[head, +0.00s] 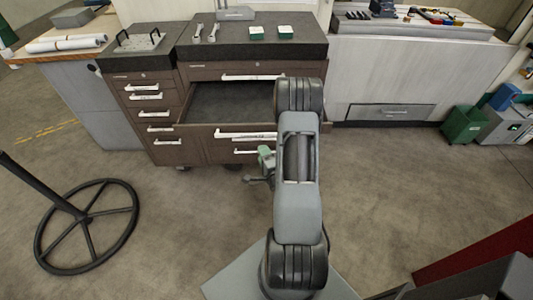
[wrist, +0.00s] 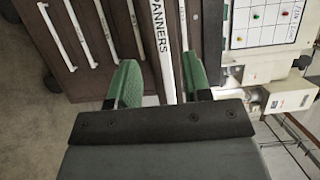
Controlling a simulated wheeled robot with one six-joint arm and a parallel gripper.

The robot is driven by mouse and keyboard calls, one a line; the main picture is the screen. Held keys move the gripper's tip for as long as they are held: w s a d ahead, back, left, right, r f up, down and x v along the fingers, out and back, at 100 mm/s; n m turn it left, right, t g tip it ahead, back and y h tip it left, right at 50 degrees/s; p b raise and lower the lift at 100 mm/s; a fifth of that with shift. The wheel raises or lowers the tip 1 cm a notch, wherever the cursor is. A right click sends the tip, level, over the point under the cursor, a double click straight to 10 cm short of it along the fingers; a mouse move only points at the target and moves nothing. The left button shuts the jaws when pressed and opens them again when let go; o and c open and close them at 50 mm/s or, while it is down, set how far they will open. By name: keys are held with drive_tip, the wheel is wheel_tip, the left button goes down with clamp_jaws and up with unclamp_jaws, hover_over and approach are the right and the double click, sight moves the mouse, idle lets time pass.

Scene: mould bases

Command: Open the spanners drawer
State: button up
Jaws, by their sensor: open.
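In the head view a dark brown drawer cabinet (head: 172,97) has one wide drawer (head: 196,143) in its right column pulled out, its dark inside empty where I see it. The drawer's white handle (head: 245,134) runs along its front. In the wrist view a white strip lettered SPANNERS (wrist: 160,32) runs down the middle, beside a second thin white bar (wrist: 184,38). My gripper (wrist: 158,88) is open, with one green finger to each side of these bars. In the head view my gripper (head: 266,158) is just in front of the drawer, partly hidden by my arm.
Narrow drawers with white handles (head: 146,97) fill the left column. A wheel-shaped stand (head: 87,227) is on the floor at left. A green bin (head: 461,125) stands at right.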

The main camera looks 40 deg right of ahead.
drive_tip(key=shift+v, duration=1.25)
drive_tip(key=s+f+n+g+y, duration=0.3)
drive_tip(key=s+f+n+g, duration=0.2)
drive_tip(key=f+n+g, duration=0.65)
drive_tip(key=s+a+r+n+p, duration=0.1)
drive_tip(key=a+r+n, duration=0.2)
drive_tip(key=a+r, duration=0.3)
drive_tip(key=s+a+r+n+g+y+p, duration=0.1)
drive_tip(key=a+r+n, duration=0.2)
drive_tip(key=r, duration=1.2)
drive_tip(key=a+r+n+g+p, duration=0.1)
drive_tip(key=a+r+n, duration=0.2)
drive_tip(key=a+r, duration=0.7)
drive_tip(key=shift+s+r+n+y, duration=0.3)
drive_tip(key=shift+s+r+n, duration=0.1)
drive_tip(key=shift+r, duration=0.35)
